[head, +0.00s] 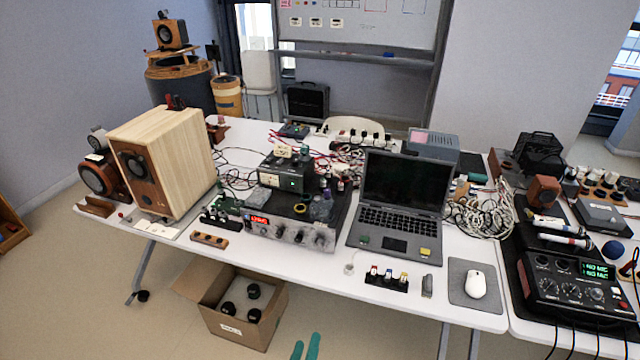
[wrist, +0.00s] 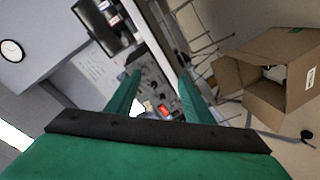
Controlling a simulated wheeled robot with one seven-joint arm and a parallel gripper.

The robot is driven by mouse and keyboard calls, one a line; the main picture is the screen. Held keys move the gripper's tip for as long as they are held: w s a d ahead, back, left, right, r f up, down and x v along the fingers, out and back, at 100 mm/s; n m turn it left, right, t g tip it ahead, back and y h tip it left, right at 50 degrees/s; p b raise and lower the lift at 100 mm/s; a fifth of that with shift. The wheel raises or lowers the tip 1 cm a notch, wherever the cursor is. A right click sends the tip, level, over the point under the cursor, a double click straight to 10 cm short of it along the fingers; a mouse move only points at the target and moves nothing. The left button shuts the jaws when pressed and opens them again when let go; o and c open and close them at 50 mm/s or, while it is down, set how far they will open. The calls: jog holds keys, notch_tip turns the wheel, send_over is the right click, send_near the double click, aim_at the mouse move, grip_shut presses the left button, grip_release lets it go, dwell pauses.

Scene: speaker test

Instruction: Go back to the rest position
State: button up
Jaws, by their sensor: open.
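The rest of my arm is out of the head view.
A white table (head: 300,262) carries a wooden speaker (head: 185,160), an amplifier (head: 290,233), a laptop (head: 400,200) and a mouse (head: 475,284). An open cardboard box (head: 240,322) stands on the floor below the table's front edge.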

jog(key=s+f+m+g+y, duration=0.2)
jog(key=s+y, duration=0.2)
jog(key=s, duration=1.5)
jog(key=s+d+r+m, duration=0.1)
jog(key=s+r+m, duration=0.1)
jog(key=s+r, duration=0.4)
jog(key=s+d+r+m+t, duration=0.1)
jog(key=s+d+r+m, duration=0.1)
jog(key=s+r, duration=0.5)
jog(key=shift+d+m+t, duration=0.3)
jog(key=shift+m, duration=0.5)
